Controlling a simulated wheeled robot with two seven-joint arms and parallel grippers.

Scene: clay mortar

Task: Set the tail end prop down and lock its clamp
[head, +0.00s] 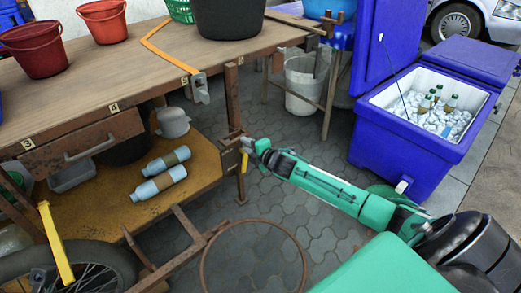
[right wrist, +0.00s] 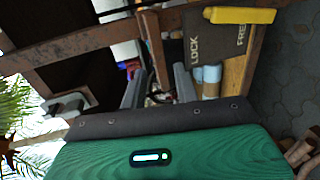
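The tail end prop appears to be the rusty upright post (head: 231,95) at the table's near right corner; its foot reaches close to the paving. A clamp plate (head: 230,158) sits partway down it. In the right wrist view the plate (right wrist: 217,47) reads LOCK and FREE, with a yellow handle (right wrist: 240,15) lying across its top edge, nearer FREE. My right gripper (head: 257,146) is at the post beside the plate. In the right wrist view its fingers (right wrist: 158,88) stand apart with a rusty bar (right wrist: 156,45) between them; contact is unclear. My left gripper is out of view.
The wooden table (head: 150,60) carries red buckets (head: 38,48) and a yellow bar (head: 170,50). Two bottles (head: 160,187) lie on the lower shelf. A rusty ring (head: 253,270) is low in front. A blue cooler (head: 400,145) stands right.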

